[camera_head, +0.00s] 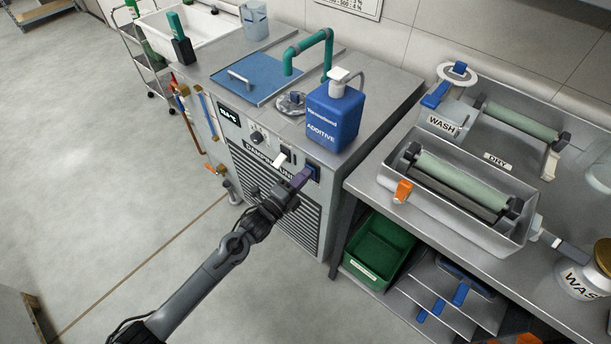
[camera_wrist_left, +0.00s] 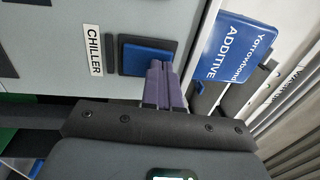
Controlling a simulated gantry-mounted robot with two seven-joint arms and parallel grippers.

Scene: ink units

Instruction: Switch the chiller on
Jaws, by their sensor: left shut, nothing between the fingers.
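The dampening unit (camera_head: 250,120) is a grey cabinet with controls on its front panel. In the left wrist view a blue rocker switch (camera_wrist_left: 147,58) in a dark frame sits beside a white label reading CHILLER (camera_wrist_left: 94,50). My left gripper (camera_head: 302,175) is shut and empty, with its purple fingertips at the front panel's right end. The switch's on or off position is not clear. My right gripper is not in view.
A blue ADDITIVE bottle (camera_head: 333,117) stands on the cabinet top, just above the panel. A teal tap pipe (camera_head: 308,47) and a blue lid (camera_head: 247,78) are behind it. A bench with a roller tray (camera_head: 440,205) stands to the right.

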